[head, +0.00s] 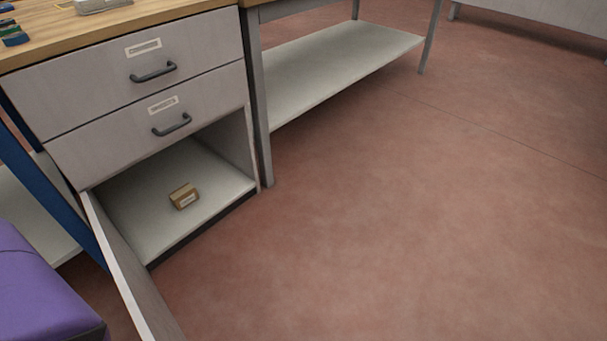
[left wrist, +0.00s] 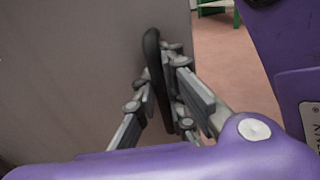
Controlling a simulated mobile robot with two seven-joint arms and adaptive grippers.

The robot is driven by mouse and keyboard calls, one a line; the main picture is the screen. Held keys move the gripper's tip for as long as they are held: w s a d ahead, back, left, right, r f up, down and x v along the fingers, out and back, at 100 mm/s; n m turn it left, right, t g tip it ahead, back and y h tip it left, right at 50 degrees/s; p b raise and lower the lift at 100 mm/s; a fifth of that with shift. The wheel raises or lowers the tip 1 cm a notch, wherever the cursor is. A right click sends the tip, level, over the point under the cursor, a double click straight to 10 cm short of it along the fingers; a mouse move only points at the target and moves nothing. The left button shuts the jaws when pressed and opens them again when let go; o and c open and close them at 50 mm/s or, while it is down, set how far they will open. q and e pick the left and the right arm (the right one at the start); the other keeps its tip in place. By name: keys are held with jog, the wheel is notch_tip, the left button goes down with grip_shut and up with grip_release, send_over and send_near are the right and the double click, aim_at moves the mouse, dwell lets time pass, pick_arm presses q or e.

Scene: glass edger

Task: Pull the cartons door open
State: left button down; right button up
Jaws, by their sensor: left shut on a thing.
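The cartons door (head: 130,270) stands swung out from the left side of the lower compartment, seen nearly edge-on in the head view. A small brown carton (head: 184,196) lies on the compartment floor (head: 150,222). In the left wrist view the door's grey face (left wrist: 80,75) fills the left side. My left gripper (left wrist: 168,85) is shut on the dark door handle (left wrist: 152,50), with its fingers on either side of it. The left gripper is out of the head view. My right gripper is in neither view.
Two closed drawers (head: 148,68) with dark handles sit above the compartment, under a wooden worktop (head: 60,30). A bench with a low pale shelf (head: 335,66) stands to the right. The reddish floor (head: 400,220) in front is clear.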

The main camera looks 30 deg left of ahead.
pick_arm(q)
jog(key=shift+s+a, duration=0.2)
jog(key=shift+s, duration=0.35)
jog(key=c, duration=2.1)
grip_release()
jog(key=v, duration=1.2)
